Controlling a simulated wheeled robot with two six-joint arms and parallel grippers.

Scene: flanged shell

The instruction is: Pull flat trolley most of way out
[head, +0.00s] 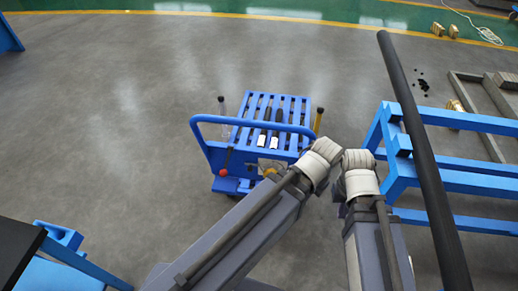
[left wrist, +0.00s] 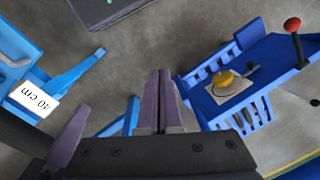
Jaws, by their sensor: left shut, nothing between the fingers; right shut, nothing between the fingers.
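The blue flat trolley (head: 240,123) stands on the grey floor in the middle of the head view. It has a slatted top and a curved blue push handle (head: 215,119) on its near side. In the left wrist view the trolley (left wrist: 265,62) is at the right, with a yellow knob (left wrist: 226,78) on a plate and a red-balled lever (left wrist: 292,25). My left gripper (left wrist: 158,75) is shut and empty, apart from the trolley in that view. My right gripper (head: 357,160) is near the trolley's right side; its fingertips are hard to make out, and nothing shows held.
A blue frame (head: 455,180) stands close on the trolley's right. A long dark bar (head: 425,160) slants across the right side. A grey frame (head: 485,112) lies farther back. A dark-topped blue piece (head: 15,245) is at lower left. The floor left of and behind the trolley is clear.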

